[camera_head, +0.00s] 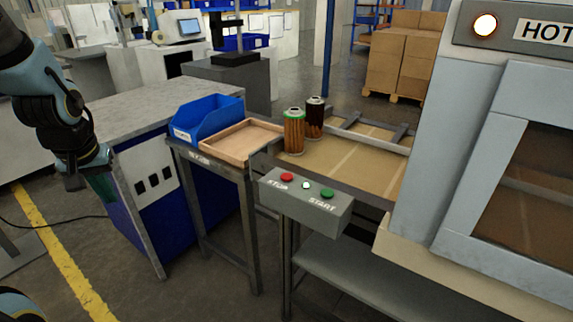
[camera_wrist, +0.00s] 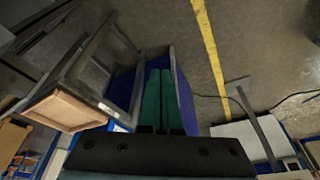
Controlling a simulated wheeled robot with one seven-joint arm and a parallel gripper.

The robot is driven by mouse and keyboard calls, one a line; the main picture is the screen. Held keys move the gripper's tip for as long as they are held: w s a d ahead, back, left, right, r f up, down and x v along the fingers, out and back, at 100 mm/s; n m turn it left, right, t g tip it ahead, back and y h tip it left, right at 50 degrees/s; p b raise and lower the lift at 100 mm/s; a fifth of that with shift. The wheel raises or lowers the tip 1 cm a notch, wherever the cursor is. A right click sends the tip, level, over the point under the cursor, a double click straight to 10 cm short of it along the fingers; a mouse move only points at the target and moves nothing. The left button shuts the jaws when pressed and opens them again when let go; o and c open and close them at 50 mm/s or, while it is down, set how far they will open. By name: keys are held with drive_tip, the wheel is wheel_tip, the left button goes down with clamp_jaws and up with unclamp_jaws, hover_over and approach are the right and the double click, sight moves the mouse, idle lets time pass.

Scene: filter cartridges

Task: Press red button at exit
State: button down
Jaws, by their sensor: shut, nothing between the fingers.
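The red button (camera_head: 287,177) sits at the left end of a grey control box, above the word STOP. The control box (camera_head: 318,214) is fixed at the near end of the conveyor, by the HOT machine. A small white button (camera_head: 306,185) and a green START button (camera_head: 327,194) are on the same box. My gripper (camera_head: 104,190) hangs at the left of the head view, pointing down, well apart from the box. In the wrist view its two green fingers (camera_wrist: 160,95) lie side by side, shut and empty. The buttons do not show clearly in the wrist view.
Two filter cartridges, one orange with green top (camera_head: 294,132) and one dark (camera_head: 315,118), stand on the conveyor (camera_head: 350,172). A wooden tray (camera_head: 235,142) and blue bin (camera_head: 208,120) are on a stand left of it. A grey-topped bench (camera_head: 130,110) is nearest my arm.

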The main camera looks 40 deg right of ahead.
drive_tip(key=w+d+r+m+h+p, duration=0.1)
drive_tip(key=d+r+p, duration=0.1)
drive_tip(key=d, duration=0.5)
wheel_tip(320, 180, up, 4)
drive_tip(key=m+g+h+p, duration=0.4)
drive_tip(key=m+h+p, duration=0.1)
drive_tip(key=h+p, duration=0.2)
hover_over(284, 178)
drive_tip(key=shift+f, duration=0.2)
drive_tip(key=shift+f, duration=0.1)
wheel_tip(284, 178, down, 9)
drive_tip(key=b, duration=0.6)
drive_tip(key=shift+r+b, duration=0.2)
drive_tip(key=shift+b, duration=0.15)
drive_tip(key=shift+f, duration=0.4)
